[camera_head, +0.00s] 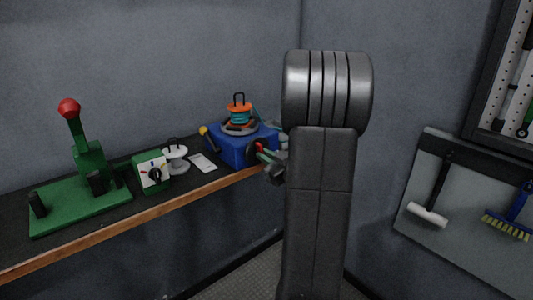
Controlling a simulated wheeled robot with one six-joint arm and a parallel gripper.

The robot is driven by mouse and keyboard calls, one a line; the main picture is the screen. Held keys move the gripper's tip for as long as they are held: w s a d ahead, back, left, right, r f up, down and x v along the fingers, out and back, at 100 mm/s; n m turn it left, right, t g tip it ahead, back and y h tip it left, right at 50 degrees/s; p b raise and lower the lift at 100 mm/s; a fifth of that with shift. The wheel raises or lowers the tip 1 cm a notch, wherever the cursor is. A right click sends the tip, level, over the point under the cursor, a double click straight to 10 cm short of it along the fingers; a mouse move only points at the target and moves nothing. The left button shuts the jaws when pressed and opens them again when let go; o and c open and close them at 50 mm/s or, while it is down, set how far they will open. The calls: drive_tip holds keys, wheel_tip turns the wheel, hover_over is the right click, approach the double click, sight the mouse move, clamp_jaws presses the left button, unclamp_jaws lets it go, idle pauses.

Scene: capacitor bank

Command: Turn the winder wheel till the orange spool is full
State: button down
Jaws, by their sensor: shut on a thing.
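The blue winder (227,153) stands at the right end of the bench. The orange spool (239,107) sits upright on top, with teal wire between its flanges and a black loop above it. How full it is, I cannot tell at this size. The dark winder wheel (252,150) is on the winder's front right side, partly hidden, with a small red part by it. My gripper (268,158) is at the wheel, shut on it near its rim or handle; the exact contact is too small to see. My arm hides the area just right of the winder.
Left of the winder are a white card (202,162), a pale spool (175,158), a green box with a dial (152,172) and a green lever press (80,200) with a red knob. A yellow-ended lever (204,131) sticks out of the winder. Brushes hang on the right-hand wall board.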

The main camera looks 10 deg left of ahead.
drive_tip(key=shift+m+p, duration=0.45)
drive_tip(key=shift+m, duration=0.75)
drive_tip(key=c, duration=1.5)
unclamp_jaws()
drive_tip(key=v, duration=1.3)
drive_tip(key=shift+s+d, duration=0.25)
drive_tip(key=shift+d, duration=0.05)
